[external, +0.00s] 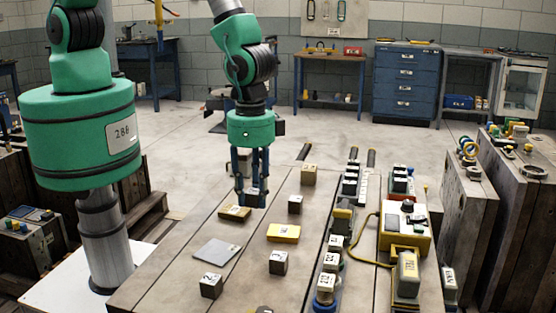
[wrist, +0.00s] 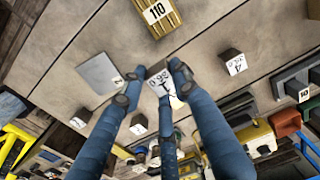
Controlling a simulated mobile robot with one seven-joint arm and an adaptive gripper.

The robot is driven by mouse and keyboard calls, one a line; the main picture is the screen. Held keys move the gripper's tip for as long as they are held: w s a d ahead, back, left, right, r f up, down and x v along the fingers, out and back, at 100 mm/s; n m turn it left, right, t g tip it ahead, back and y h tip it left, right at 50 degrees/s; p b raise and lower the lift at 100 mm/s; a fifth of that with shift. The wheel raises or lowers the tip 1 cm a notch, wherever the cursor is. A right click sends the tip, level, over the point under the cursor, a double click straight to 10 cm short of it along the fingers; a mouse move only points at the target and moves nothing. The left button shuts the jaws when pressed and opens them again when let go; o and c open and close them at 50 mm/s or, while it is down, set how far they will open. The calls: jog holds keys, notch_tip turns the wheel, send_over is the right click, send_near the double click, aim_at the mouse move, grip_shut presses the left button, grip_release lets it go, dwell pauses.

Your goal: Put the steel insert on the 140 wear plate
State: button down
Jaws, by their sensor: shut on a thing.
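My gripper (external: 250,196) is shut on a small grey block with a white label, seemingly the steel insert (wrist: 157,76), held above the table. Its label is partly covered by the fingers in the wrist view. A tan plate (external: 235,212) lies just below and left of the gripper in the external view. A yellow plate (external: 284,232) lies to the right and nearer the camera. A flat grey plate (external: 215,251) lies nearer the front. In the wrist view, a ribbed yellow plate (wrist: 157,15) reads 110. I cannot read 140 on any plate.
Several small labelled blocks stand around the plates, such as a dark block (external: 278,262) and a tan block (external: 309,174). A yellow box (external: 405,235) with a cable and rows of labelled parts take up the table's right side. Bare wood lies between the plates.

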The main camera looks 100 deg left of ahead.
send_over(284, 231)
jog(key=shift+f, duration=0.35)
jog(key=shift+f, duration=0.1)
jog(key=shift+f+b, duration=0.45)
jog(key=shift+f, duration=1.2)
jog(key=shift+f, duration=0.1)
jog(key=c, duration=1.4)
grip_release()
jog(key=shift+o, duration=0.2)
notch_tip(284, 231, up, 12)
jog(key=p, duration=0.1)
